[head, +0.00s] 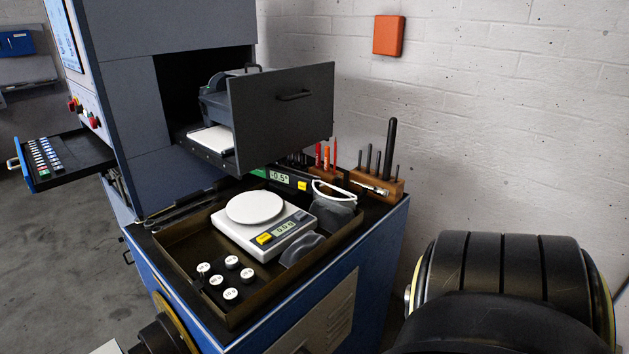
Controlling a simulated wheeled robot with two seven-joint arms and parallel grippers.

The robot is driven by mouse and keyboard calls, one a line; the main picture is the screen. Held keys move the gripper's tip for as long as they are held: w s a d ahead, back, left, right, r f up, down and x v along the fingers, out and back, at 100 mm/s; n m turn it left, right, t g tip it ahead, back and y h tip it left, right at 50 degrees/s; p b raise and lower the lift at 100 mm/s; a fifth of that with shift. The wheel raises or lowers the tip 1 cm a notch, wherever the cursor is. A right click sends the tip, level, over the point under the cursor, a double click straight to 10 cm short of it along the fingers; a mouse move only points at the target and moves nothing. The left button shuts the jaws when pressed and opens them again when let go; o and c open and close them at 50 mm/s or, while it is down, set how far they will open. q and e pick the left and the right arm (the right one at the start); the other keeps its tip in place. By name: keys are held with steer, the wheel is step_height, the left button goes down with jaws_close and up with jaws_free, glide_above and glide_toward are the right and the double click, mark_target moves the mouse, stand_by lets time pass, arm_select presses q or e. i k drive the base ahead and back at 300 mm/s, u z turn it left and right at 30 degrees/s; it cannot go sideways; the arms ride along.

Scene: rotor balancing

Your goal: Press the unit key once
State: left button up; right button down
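A white weighing scale (238,235) with a round white pan (255,207) stands in the dark tray on the blue cabinet. Its front carries a small lit display (286,228) and a yellow key (264,239). Behind the tray, a dark level-like instrument (258,173) has a display reading about -0.5° and its own yellow key (302,186). The key labels are too small to read, so I cannot tell which is the unit key. Neither gripper shows; only parts that look like my arms appear at the bottom left and lower right.
Several white-topped weights (231,262) and dark clear goggles-like items share the tray (184,243). A drawer (281,110) juts out above the cabinet top. Wooden tool blocks (378,187) stand at the back right.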

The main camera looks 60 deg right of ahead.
mark_target(301, 215)
steer(key=k, duration=0.45)
steer(key=z, duration=1.05)
steer(key=i, duration=0.5)
